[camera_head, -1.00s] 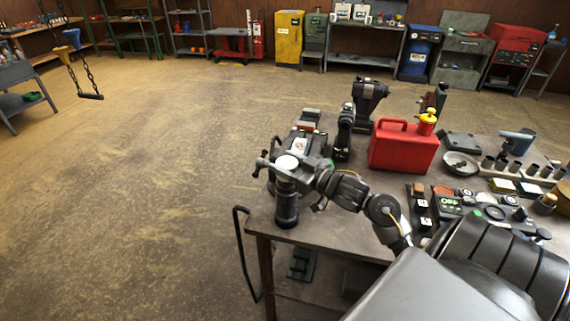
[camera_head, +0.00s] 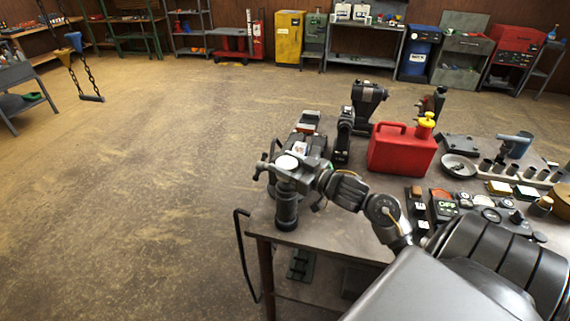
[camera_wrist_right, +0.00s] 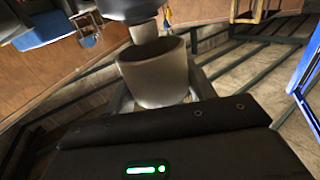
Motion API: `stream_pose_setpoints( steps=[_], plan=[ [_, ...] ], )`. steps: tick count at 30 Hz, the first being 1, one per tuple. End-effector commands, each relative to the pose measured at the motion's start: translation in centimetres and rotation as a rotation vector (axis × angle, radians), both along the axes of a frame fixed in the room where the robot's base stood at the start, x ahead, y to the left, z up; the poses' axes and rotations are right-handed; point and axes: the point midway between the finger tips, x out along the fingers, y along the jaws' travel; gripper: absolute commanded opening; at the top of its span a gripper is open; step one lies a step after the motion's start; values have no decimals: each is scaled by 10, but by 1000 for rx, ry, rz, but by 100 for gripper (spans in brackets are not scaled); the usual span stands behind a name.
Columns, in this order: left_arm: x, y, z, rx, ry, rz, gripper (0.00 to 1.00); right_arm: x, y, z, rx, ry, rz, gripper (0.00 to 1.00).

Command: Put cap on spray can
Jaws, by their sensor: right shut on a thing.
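The cap (camera_head: 287,162) shows as a pale round top in the head view, above the dark spray can (camera_head: 287,212) standing upright at the table's near left corner. My right gripper (camera_head: 283,173) is shut on the cap. In the right wrist view the cap (camera_wrist_right: 155,78) is a grey cup between the fingers, its mouth facing the spray can (camera_wrist_right: 128,8). The can's narrower nozzle part reaches the cap's mouth. A gap shows between the cap's rim and the can's wide body. My left gripper is out of view.
The table (camera_head: 325,233) holds a red fuel can (camera_head: 400,150) with a yellow top, a dark vise-like tool (camera_head: 368,95), a shallow metal bowl (camera_head: 459,166) and a dark control panel (camera_head: 446,206). Open floor lies to the left.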

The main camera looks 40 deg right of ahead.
Motion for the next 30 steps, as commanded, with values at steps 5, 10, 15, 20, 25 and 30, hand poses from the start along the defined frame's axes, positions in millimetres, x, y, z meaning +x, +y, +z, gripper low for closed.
stream_pose_setpoints(
  steps=[5,10,15,20,25,30],
  plan=[
    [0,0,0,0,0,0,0,0,0,0,0,0,0,33],
    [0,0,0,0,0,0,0,0,0,0,0,0,0,33],
    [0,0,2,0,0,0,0,0,0,0,1,1,0,33],
    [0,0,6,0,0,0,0,0,0,1,1,1,0,33],
    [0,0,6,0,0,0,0,0,0,0,1,0,0,33],
    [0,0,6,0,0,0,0,0,0,0,1,0,0,33]
  ],
)
